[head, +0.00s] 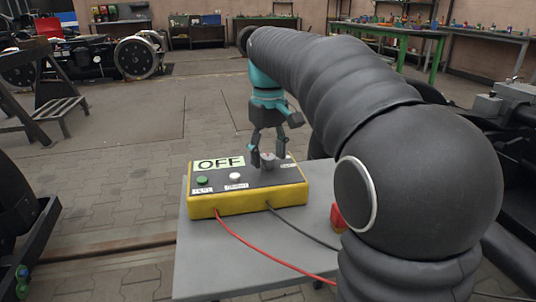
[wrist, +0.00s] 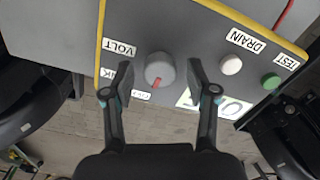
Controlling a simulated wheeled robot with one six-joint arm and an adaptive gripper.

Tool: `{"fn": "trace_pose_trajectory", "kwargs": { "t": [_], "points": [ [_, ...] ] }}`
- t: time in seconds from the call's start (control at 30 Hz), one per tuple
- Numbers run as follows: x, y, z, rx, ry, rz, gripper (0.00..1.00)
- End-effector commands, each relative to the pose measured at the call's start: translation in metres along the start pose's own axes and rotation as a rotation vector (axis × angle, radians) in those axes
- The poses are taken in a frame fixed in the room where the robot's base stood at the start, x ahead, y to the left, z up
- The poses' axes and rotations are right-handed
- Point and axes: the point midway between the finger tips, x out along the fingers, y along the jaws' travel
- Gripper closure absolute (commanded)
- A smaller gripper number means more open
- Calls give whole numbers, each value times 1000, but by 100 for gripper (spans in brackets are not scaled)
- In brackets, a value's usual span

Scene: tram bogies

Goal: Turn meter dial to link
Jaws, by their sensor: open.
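The yellow meter box (head: 247,200) with a dark top panel lies on a grey table; its display reads OFF. The grey round dial (wrist: 159,69) has a red pointer mark, directed downward and slightly left in the wrist view, toward a small label (wrist: 142,95) that I cannot read. The VOLT label (wrist: 118,47) is up and left of the dial. A partly hidden label ending in K (wrist: 107,73) lies behind the left finger. My gripper (wrist: 161,76) is open, with one finger on each side of the dial and visible gaps. In the head view my gripper (head: 268,158) is over the panel's right part.
A green button (head: 202,180) and a white button (head: 236,177) sit on the panel's left. Red (head: 250,245) and black (head: 305,230) cables run from the box across the grey table (head: 205,260). A red object (head: 338,216) sits right, partly behind my arm.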

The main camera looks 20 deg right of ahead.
Motion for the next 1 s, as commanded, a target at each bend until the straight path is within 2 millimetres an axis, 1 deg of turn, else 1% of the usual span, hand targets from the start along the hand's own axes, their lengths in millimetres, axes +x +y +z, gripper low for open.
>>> {"fn": "trace_pose_trajectory", "kwargs": {
  "t": [0.17, 0.2, 0.27, 0.3, 0.4, 0.73, 0.87, 1.0],
  "points": [
    [0, 0, 0, 0, 0, 0, 42],
    [0, 0, 0, 0, 0, 0, 52],
    [0, 0, 0, 0, 0, 0, 67],
    [0, 0, 0, 0, 0, 0, 77],
    [0, 0, 0, 0, 0, 0, 100],
    [-2, 0, 0, 34, -1, -1, 100],
    [-3, 0, 0, 93, -3, -1, 100],
    [-4, 0, 0, 191, -4, -1, 100]
  ]
}}
